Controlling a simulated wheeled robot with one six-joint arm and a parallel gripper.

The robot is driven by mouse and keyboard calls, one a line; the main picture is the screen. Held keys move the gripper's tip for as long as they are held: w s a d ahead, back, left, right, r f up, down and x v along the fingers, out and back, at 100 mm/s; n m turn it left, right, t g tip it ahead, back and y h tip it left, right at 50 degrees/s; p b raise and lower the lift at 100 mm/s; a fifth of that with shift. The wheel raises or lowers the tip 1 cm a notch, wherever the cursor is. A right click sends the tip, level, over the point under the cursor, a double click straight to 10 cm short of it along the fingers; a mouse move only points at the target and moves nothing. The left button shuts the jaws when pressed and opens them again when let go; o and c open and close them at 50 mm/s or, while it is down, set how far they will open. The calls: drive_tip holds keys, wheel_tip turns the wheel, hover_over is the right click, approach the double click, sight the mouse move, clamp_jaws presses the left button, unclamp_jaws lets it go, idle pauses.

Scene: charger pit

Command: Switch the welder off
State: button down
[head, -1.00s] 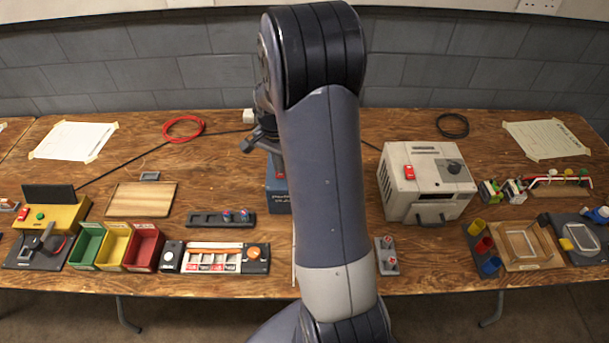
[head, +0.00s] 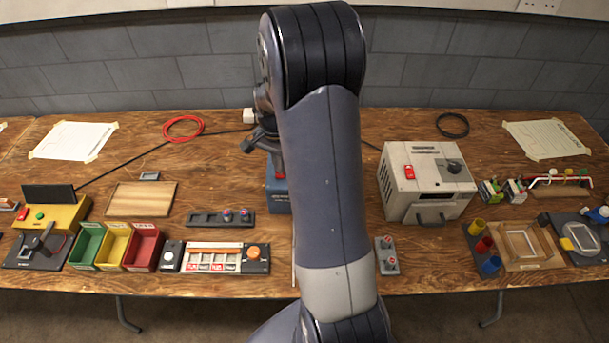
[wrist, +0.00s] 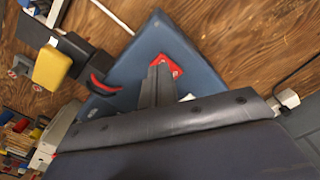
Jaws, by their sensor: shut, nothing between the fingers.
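A blue box (head: 277,198) stands near the middle of the table, largely hidden behind my arm in the head view. The wrist view shows its blue top (wrist: 205,78) with a red switch (wrist: 172,62) on it. My gripper (wrist: 158,68) is shut and empty, its fingertips over the red switch and partly covering it. I cannot tell whether they touch it, or its position. A beige box (head: 425,185) with a red switch (head: 409,172) and a dark knob (head: 455,166) stands to the right. I cannot read a label telling which box is the welder.
A yellow block (wrist: 50,68) with black parts lies close to the blue box in the wrist view. Coloured bins (head: 145,247) and a control panel (head: 212,258) stand to the left. A two-button panel (head: 387,256) sits at the front edge. Bare wood surrounds the blue box's back side.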

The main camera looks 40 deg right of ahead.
drive_tip(key=shift+f+b, duration=0.65)
drive_tip(key=shift+f, duration=0.25)
drive_tip(key=shift+r, duration=0.15)
drive_tip(key=shift+r+p, duration=2.7)
drive_tip(key=shift+r, duration=0.7)
drive_tip(key=shift+f, duration=0.2)
